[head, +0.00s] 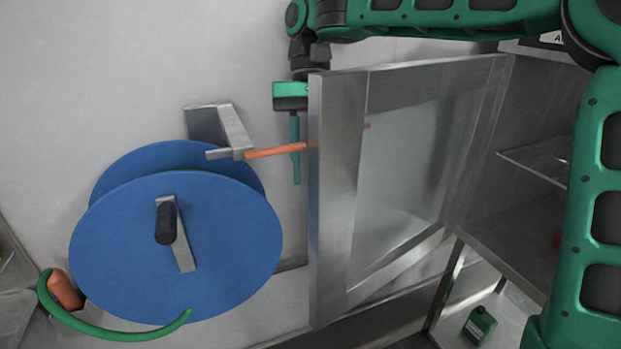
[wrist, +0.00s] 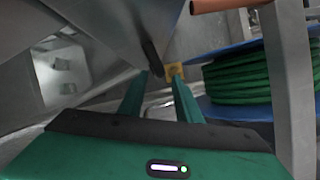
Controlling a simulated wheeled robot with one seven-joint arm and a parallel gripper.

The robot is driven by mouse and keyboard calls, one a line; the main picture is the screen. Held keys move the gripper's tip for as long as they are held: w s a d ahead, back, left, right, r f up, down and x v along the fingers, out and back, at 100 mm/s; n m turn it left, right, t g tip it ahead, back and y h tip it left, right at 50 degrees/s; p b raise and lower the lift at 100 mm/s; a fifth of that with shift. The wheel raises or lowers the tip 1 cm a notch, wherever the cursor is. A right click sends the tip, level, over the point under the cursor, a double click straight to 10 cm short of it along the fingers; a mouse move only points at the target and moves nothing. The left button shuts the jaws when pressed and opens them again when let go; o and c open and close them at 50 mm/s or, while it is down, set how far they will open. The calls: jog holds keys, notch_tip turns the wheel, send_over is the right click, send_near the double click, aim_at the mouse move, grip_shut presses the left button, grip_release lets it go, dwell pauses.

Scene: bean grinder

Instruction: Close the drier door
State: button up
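The drier door (head: 338,190) is a metal frame with a translucent pane. It stands open, swung out from the metal cabinet (head: 520,215) at the right of the head view. My gripper (head: 296,180) points down just left of the door's free edge, partly hidden by it. In the wrist view my gripper's two green fingers (wrist: 160,75) are apart with nothing clearly held between them. I cannot tell whether the gripper touches the door.
A large blue reel (head: 110,245) with green hose stands left of the door. An orange rod (head: 275,151) reaches from a metal bracket toward the door edge. A green canister (head: 480,325) is low at the right. A pale wall lies behind.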

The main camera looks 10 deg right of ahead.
jog(key=shift+x, duration=1.15)
jog(key=shift+d, duration=0.1)
grip_shut()
